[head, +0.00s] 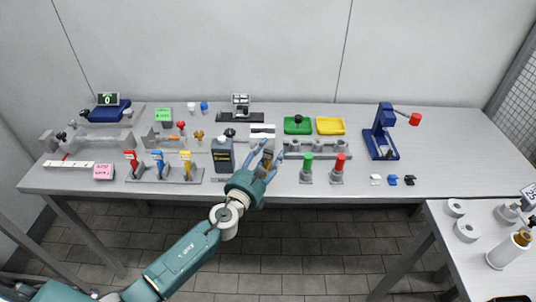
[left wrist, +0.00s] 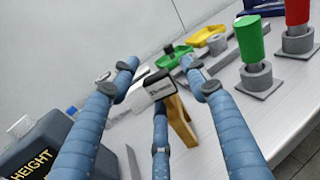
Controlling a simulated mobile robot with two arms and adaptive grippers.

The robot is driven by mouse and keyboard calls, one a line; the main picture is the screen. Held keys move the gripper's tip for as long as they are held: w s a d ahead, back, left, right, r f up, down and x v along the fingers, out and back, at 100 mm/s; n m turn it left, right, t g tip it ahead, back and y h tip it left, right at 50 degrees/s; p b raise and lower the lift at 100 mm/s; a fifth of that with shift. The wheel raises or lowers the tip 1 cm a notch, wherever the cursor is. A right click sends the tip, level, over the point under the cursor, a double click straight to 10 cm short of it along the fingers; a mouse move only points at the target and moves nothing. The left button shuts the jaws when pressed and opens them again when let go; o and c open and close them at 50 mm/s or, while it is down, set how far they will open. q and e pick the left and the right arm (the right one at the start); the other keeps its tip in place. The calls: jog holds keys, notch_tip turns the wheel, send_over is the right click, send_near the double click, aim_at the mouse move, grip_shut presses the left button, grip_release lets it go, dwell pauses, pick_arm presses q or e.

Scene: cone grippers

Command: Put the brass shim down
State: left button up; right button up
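My left gripper (head: 267,150) reaches over the table's front middle, its long blue fingers spread apart. In the left wrist view its fingers (left wrist: 160,82) surround a small block with a white face and dark top (left wrist: 152,88). The brass shim (left wrist: 182,122) is a yellow-brown strip below and right of that block, partly hidden by the middle finger. A gap shows between the block and the right finger. In the head view the brown shim (head: 267,165) shows small between the fingers. Whether it rests on the table is unclear. My right gripper is out of view.
A dark height gauge block (head: 223,155) stands close left of the gripper. Green (head: 307,168) and red (head: 338,168) handled plugs stand to the right. Green (head: 298,125) and yellow (head: 330,126) trays lie behind. Bare table (head: 440,145) shows at the right.

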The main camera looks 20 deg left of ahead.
pick_arm(q)
jog(key=shift+r, duration=0.2)
jog(key=s+a, duration=0.1)
jog(key=s, duration=1.1)
jog(key=shift+a+b, duration=0.25)
jog(key=shift+b, duration=0.15)
